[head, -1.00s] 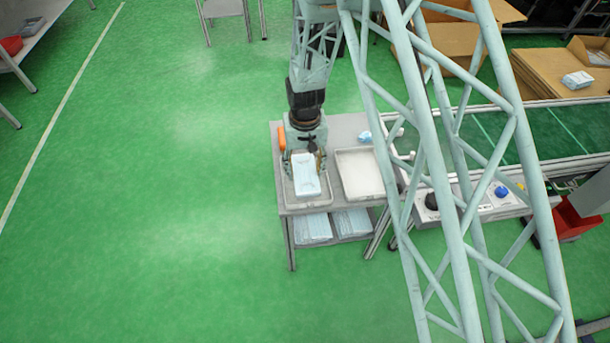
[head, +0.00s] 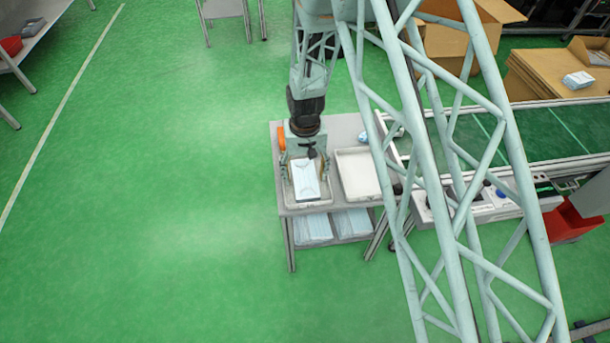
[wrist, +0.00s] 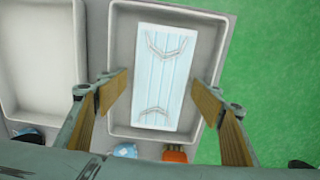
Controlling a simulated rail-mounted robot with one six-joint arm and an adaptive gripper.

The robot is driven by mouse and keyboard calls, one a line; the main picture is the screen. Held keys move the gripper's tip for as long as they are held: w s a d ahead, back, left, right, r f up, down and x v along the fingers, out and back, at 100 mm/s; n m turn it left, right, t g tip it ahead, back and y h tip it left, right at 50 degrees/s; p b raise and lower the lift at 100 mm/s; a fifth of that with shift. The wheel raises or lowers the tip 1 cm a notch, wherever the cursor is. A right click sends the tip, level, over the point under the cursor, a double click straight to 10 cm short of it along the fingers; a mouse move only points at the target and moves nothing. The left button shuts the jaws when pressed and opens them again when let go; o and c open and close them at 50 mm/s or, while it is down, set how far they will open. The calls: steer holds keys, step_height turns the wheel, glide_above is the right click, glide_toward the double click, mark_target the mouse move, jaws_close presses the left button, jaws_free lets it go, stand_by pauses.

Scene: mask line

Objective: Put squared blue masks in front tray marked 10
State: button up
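A light-blue rectangular mask (head: 306,182) with grey ear loops lies in the left tray (head: 297,206) on the small table. In the wrist view, the mask (wrist: 160,85) lies lengthwise inside the tray's walls (wrist: 118,50). My gripper (head: 304,172) is over this tray. Its two fingers stand on either side of the mask with a visible gap on each side, so it is open (wrist: 161,82). The right tray (head: 358,174) beside it is empty. I cannot read any number on either tray.
An orange object (head: 281,138) and a small blue-and-white item (head: 366,137) are at the table's back. Packs of light-blue sheets (head: 313,228) lie on the lower shelf. A green conveyor (head: 560,130) runs at right. Floor to the left is clear.

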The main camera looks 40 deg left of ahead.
mark_target(305, 178)
steer(key=shift+r, duration=0.15)
step_height(305, 178, up, 12)
steer(key=p, duration=0.3)
stand_by(0.7)
stand_by(0.6)
